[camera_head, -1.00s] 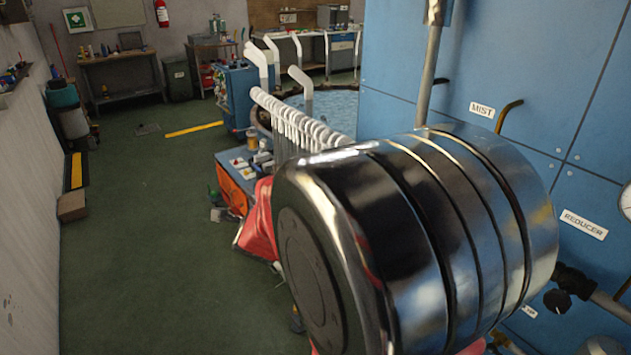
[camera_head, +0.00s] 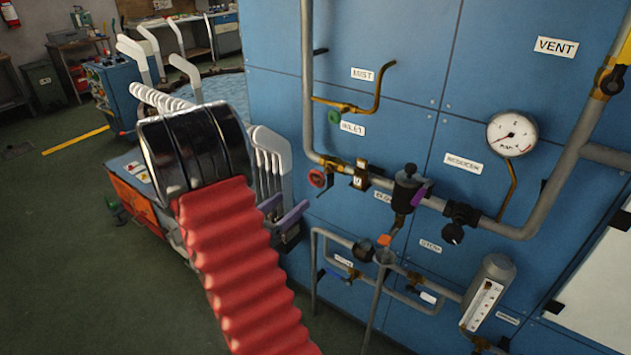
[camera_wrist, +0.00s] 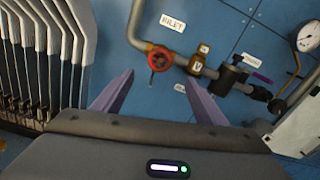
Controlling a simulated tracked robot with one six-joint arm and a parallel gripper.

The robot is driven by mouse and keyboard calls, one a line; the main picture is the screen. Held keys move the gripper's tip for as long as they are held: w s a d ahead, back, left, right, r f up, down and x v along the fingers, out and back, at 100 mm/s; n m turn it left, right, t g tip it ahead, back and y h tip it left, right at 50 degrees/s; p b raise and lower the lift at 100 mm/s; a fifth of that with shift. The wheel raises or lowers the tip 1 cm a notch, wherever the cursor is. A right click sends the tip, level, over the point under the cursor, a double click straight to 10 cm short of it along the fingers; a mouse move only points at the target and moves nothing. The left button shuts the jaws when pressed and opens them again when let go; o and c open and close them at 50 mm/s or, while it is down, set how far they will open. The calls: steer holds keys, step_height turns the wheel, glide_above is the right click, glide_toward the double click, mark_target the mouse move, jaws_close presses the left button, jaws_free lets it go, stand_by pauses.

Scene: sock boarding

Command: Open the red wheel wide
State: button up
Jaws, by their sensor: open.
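The red wheel (camera_head: 317,179) is a small round handwheel on the grey pipe of the blue panel, below the label that seems to read INLET. It also shows in the wrist view (camera_wrist: 158,58), above and between my fingertips. My gripper (camera_wrist: 157,82) has two purple fingers spread apart, with nothing between them. The wheel looks farther off than the fingertips, and the fingers do not touch it. In the head view my gripper (camera_head: 289,214) is partly hidden behind my black and red arm, left of and below the wheel.
A brass fitting (camera_head: 360,174) and a black regulator (camera_head: 407,188) sit on the pipe right of the wheel. A green wheel (camera_head: 334,117) is just above. White sock boards (camera_wrist: 45,50) stand close on the left. A gauge (camera_head: 512,134) is farther right.

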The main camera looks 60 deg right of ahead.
mark_target(315, 181)
steer(key=d, duration=0.4)
steer(key=s+d, duration=0.1)
steer(key=d, duration=0.4)
steer(key=s+d, duration=0.1)
steer(key=d, duration=0.3)
steer(key=shift+d, duration=0.35)
